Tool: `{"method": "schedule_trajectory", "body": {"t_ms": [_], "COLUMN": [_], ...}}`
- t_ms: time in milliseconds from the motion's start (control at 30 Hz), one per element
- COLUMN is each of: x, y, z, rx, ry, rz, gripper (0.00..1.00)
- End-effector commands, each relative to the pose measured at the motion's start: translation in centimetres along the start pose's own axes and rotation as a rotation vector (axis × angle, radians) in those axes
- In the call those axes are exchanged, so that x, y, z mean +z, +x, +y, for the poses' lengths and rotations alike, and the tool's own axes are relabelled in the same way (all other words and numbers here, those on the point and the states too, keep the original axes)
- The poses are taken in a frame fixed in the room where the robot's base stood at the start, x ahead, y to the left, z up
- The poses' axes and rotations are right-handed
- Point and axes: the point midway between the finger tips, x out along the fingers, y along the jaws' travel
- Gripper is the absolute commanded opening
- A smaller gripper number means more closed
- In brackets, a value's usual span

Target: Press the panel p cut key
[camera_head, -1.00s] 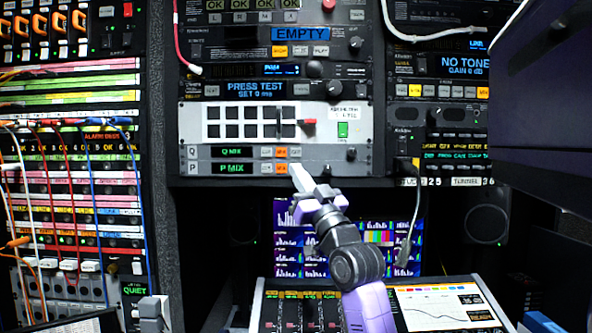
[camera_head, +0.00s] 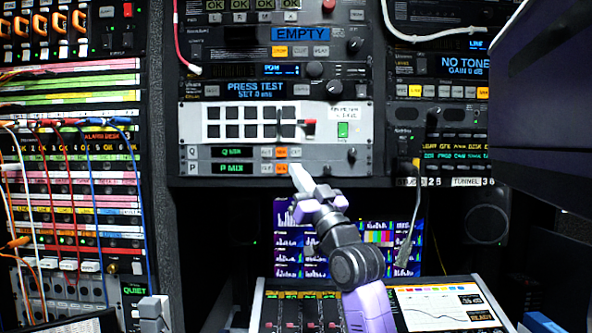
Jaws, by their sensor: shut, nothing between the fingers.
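Panel P (camera_head: 222,168) is the lower thin grey strip in the rack, with a green-lettered display at its left. Its short row of small keys (camera_head: 267,168) lies right of the display, and the middle key glows orange. The key lettering is too small to read, so I cannot tell which one is cut. My gripper (camera_head: 299,174) is shut and empty, its pale tip at the right end of that row. The tip overlaps the lower part of the rightmost key; I cannot tell whether it touches.
Panel Q (camera_head: 222,151), a like strip with an orange middle key, sits directly above. Higher up is a panel of black square buttons (camera_head: 250,122) with a red lever (camera_head: 309,126). Below the rack are a screen (camera_head: 288,250) and a desk console (camera_head: 440,300).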

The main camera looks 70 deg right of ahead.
Motion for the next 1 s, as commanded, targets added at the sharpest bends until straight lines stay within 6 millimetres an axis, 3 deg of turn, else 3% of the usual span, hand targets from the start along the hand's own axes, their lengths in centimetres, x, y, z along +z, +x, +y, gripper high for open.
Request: {"method": "schedule_trajectory", "body": {"t_ms": [1000], "x": [0.4], "y": [0.61], "z": [0.42], "rx": [0.0], "ry": [0.0], "rz": [0.0], "gripper": [0.0]}}
